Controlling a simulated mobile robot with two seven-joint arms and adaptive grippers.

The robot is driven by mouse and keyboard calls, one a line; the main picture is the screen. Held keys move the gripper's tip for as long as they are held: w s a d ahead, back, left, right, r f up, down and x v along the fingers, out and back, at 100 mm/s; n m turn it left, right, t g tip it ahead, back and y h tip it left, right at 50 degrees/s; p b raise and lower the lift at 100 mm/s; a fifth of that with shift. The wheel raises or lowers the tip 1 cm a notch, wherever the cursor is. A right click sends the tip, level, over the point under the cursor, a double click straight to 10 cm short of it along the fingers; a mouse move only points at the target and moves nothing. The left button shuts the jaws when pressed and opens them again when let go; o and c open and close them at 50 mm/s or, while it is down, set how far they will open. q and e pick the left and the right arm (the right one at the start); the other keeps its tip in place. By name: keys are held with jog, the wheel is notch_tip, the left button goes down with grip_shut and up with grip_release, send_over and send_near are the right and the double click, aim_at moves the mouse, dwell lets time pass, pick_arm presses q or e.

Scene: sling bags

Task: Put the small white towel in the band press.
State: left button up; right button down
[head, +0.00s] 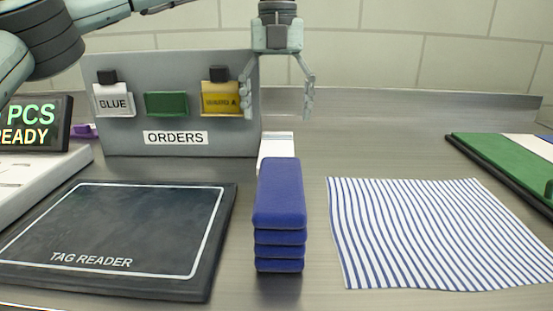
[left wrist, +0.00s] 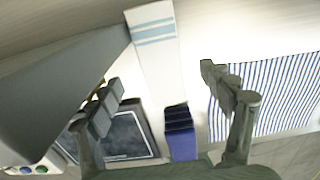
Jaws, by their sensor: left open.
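The small white towel (head: 277,144) stands out pale behind the blue stack in the head view, its lower part hidden. In the left wrist view the towel (left wrist: 157,62) is a long white strip with blue-grey bands near its far end, lying between my fingers. My left gripper (head: 280,110) is open and empty above and behind the towel, pointing down; its two fingers also show in the left wrist view (left wrist: 162,88). I cannot make out a band press in either view. My right gripper is not in view.
A stack of blue folded pieces (head: 278,195) stands in front of the towel. A grey orders board (head: 180,70) with tags stands left of the gripper. A black tag reader (head: 110,235) lies front left, a striped cloth (head: 435,235) right, a green-and-white mat (head: 500,150) far right.

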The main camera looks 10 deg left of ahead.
aim_at(277, 145)
pick_arm(q)
notch_tip(277, 145, down, 8)
jog(key=shift+r, duration=0.1)
dwell(0.4)
jog(key=c, duration=1.4)
jog(key=shift+r, duration=0.15)
